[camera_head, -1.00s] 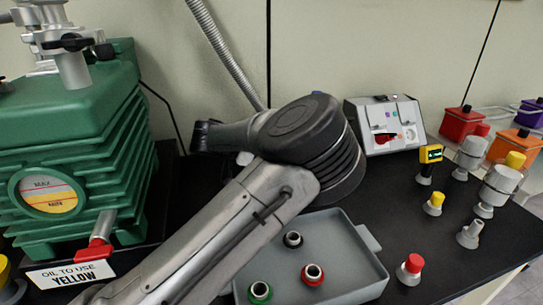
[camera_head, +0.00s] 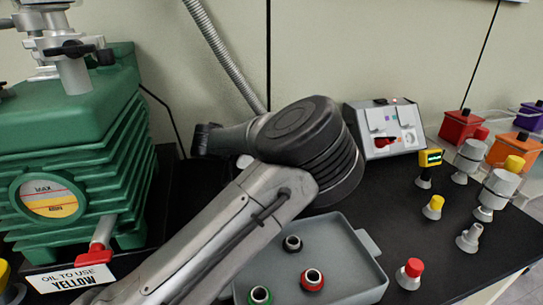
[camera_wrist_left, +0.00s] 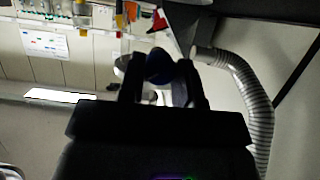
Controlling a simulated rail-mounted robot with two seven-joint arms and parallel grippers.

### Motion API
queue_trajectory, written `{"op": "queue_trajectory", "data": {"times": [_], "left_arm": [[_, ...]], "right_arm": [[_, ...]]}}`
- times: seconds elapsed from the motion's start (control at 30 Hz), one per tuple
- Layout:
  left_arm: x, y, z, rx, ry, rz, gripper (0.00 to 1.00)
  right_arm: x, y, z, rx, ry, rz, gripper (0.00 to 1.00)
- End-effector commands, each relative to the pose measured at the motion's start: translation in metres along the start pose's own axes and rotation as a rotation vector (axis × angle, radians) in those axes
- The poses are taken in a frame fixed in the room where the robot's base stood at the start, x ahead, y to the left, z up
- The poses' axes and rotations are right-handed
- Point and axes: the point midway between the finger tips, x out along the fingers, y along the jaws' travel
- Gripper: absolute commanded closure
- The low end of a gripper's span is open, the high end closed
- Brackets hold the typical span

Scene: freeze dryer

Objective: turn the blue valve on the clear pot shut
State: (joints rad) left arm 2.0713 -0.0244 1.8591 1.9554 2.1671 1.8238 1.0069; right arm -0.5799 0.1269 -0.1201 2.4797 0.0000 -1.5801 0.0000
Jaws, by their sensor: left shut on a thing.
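In the left wrist view, the blue valve (camera_wrist_left: 159,66) is a dark blue rounded knob. My left gripper (camera_wrist_left: 162,72) is shut on it, with one dark finger on each side. Pale, glossy shapes show beside and behind the fingers, but I cannot make out the outline of the clear pot. In the head view my left arm comes in from the lower left and bends at a large dark joint. Its gripper, the valve and the pot cannot be seen there. My right gripper is in neither view.
A green pump (camera_head: 75,145) stands at the left. A grey tray (camera_head: 362,268) with several ringed parts lies below my arm. A grey control box (camera_head: 385,130) is behind. Several capped fittings and coloured boxes stand at the right. A ribbed hose (camera_head: 222,52) hangs on the wall.

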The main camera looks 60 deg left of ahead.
Motion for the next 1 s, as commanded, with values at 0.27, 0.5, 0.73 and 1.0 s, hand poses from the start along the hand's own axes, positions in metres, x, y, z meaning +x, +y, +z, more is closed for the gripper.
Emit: {"op": "queue_trajectory", "data": {"times": [0.27,0.5,0.73,1.0], "left_arm": [[-0.004,-0.002,-0.007,-0.154,0.003,0.062,0.92],[-0.004,-0.003,-0.007,-0.363,0.004,0.149,0.92],[-0.003,-0.004,-0.006,-0.552,0.004,0.228,0.92],[-0.002,-0.004,-0.003,-0.727,0.003,0.302,0.92]], "right_arm": [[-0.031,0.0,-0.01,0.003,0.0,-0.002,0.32],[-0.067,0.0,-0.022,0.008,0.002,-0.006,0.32],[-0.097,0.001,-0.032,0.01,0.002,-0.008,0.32],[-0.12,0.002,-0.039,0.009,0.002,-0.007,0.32]]}}
